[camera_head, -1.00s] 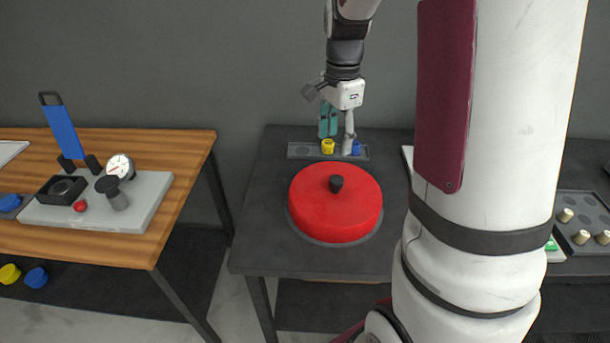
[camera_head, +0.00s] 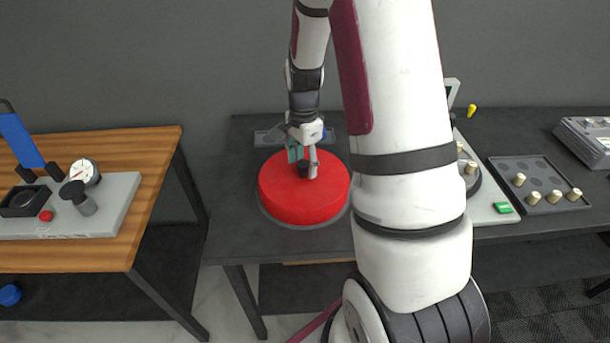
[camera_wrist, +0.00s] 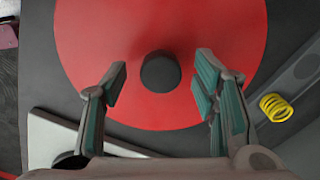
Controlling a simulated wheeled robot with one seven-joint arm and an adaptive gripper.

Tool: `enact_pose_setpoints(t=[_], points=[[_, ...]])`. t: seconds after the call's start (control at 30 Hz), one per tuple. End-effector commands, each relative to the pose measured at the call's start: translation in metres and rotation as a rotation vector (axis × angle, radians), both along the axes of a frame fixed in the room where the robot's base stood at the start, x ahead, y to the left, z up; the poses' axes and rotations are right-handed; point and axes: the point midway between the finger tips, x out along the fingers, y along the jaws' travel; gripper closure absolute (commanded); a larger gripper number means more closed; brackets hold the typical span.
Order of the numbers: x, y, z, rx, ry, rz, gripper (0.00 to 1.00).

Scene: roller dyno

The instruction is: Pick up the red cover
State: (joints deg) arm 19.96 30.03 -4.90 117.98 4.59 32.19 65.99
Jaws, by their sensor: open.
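The red cover (camera_head: 290,197) is a thick round lid lying flat on the dark table, with a black knob (camera_wrist: 161,72) at its middle. In the wrist view the cover (camera_wrist: 110,38) fills most of the upper picture. My gripper (camera_head: 304,168) is above the cover, close to the knob. In the wrist view my gripper (camera_wrist: 160,82) is open, with one teal-padded finger on each side of the knob. A gap shows between each finger and the knob. How far the fingertips are above the cover is hard to tell.
A yellow spring (camera_wrist: 276,107) lies in a grey tray (camera_wrist: 300,75) beside the cover. A pale board with a green button (camera_head: 503,208) and a tray of pegs (camera_head: 540,172) stand to the right. A wooden table (camera_head: 150,160) with a gauge fixture (camera_head: 110,205) stands left.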

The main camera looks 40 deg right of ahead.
Motion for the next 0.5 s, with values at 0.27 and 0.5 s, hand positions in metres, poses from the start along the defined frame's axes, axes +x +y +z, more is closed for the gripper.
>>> enact_pose_setpoints(t=[0.27,0.5], points=[[0.0007,0.0006,-0.0133,0.000,-0.001,0.001,0.46],[0.0007,0.0006,-0.0130,0.000,-0.001,0.001,0.75]])
